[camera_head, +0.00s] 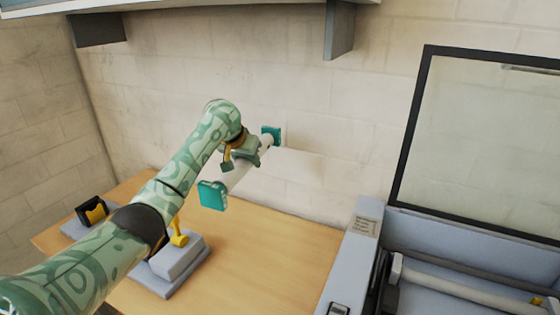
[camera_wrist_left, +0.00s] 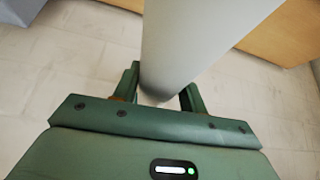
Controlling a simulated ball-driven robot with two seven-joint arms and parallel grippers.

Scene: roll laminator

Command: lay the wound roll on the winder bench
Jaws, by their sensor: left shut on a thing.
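The wound roll (camera_head: 237,177) is a pale cylinder with square teal end pieces, one near (camera_head: 212,196) and one far (camera_head: 271,137). My left gripper (camera_head: 243,158) is shut on the roll near its middle and seems to hold it above the wooden bench top (camera_head: 270,262). In the left wrist view the roll (camera_wrist_left: 195,35) runs between the two fingers of the left gripper (camera_wrist_left: 160,92). The gripper and wrist hide part of the roll in the head view. My right gripper is not in view.
A grey block with a yellow lever (camera_head: 180,257) stands on the bench, and a black and yellow device (camera_head: 93,211) sits at its left. The grey laminator (camera_head: 362,228) with its raised framed cover (camera_head: 480,140) is at right. The bench's middle is clear.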

